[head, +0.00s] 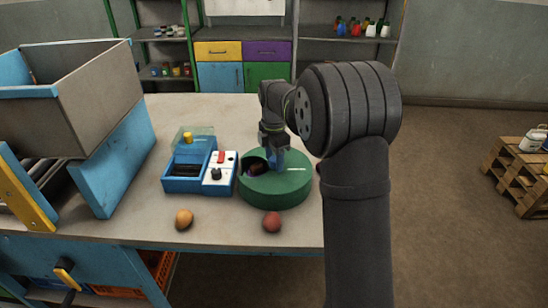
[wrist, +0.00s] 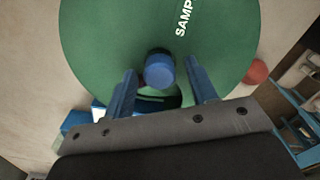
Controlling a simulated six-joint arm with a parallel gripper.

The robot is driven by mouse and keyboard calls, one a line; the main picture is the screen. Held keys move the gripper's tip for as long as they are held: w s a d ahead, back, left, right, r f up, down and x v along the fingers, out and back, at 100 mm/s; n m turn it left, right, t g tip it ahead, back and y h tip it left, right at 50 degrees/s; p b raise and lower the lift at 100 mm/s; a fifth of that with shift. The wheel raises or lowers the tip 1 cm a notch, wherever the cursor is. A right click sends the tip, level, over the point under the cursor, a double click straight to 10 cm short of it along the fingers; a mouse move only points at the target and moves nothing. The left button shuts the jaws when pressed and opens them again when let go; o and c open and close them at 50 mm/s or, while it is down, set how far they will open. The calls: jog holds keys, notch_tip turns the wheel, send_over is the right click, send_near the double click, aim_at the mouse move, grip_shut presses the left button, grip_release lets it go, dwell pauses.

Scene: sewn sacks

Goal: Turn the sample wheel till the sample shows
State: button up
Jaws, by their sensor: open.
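The sample wheel (head: 290,190) is a round green drum on the table, with white lettering on top that reads "SAMP" in the wrist view (wrist: 225,45). A blue knob (wrist: 159,70) stands up from its top. My gripper (wrist: 161,72) is open over the wheel, with one blue finger on each side of the knob; I cannot tell whether they touch it. In the head view my gripper (head: 275,158) comes down onto the wheel's top. A dark opening (head: 257,167) shows left of the fingers; what lies inside is not clear, and the fingers partly hide it in the wrist view.
A blue device with a white panel (head: 219,173) stands close left of the wheel. An orange ball (head: 184,219) and a red ball (head: 272,222) lie near the front edge. A grey bin (head: 85,95) and blue panel stand left. The table behind is clear.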

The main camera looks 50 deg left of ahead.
grip_shut()
jog(key=shift+n, duration=3.2)
grip_release()
